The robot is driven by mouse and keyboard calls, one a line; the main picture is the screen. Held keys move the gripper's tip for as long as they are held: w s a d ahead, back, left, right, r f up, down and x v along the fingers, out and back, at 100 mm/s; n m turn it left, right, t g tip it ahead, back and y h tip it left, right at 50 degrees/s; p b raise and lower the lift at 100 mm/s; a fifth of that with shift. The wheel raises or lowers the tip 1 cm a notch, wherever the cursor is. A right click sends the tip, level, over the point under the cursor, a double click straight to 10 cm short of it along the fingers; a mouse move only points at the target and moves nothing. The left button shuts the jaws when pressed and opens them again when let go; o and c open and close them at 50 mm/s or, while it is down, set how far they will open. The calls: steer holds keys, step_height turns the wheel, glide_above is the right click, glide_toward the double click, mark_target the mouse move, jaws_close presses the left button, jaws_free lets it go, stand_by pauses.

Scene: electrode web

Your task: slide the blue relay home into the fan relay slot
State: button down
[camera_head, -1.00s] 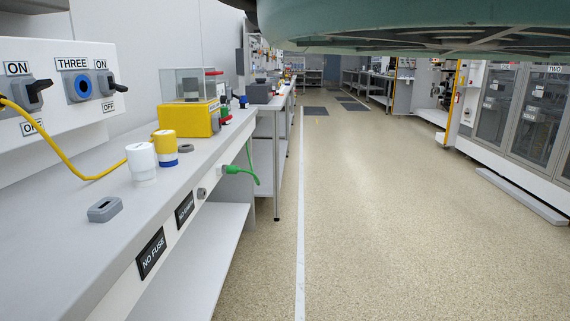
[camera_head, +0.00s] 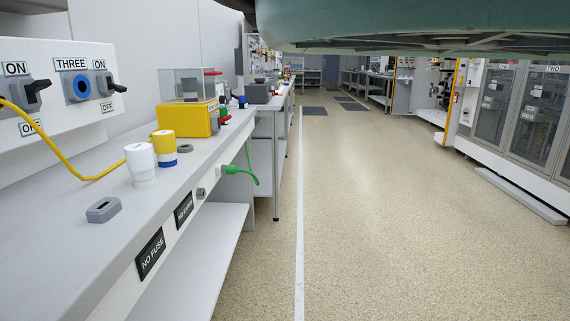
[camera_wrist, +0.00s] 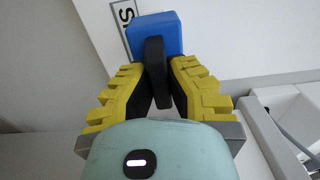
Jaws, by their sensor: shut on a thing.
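In the wrist view, my gripper (camera_wrist: 155,75) has yellow ribbed fingers with dark inner pads. It is shut on the blue relay (camera_wrist: 155,33), a blue block with a dark grip piece between the fingertips. Behind the relay is a pale surface with a white label (camera_wrist: 110,15), whose dark lettering is partly cut off. I cannot tell whether the relay touches that surface. I cannot make out the fan relay slot in either view. The head view does not show my gripper or the relay.
In the head view, a grey bench (camera_head: 50,225) on the left holds a white cylinder (camera_head: 141,162), a yellow one (camera_head: 165,148), a small grey block (camera_head: 103,209) and a yellow box (camera_head: 187,119). Tall cabinets (camera_head: 530,110) line the right. The floor (camera_head: 400,220) between is clear.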

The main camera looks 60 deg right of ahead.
steer(key=shift+d, duration=0.2)
steer(key=v, duration=0.3)
steer(key=shift+s+d, duration=0.1)
steer(key=shift+s, duration=0.25)
stand_by(0.4)
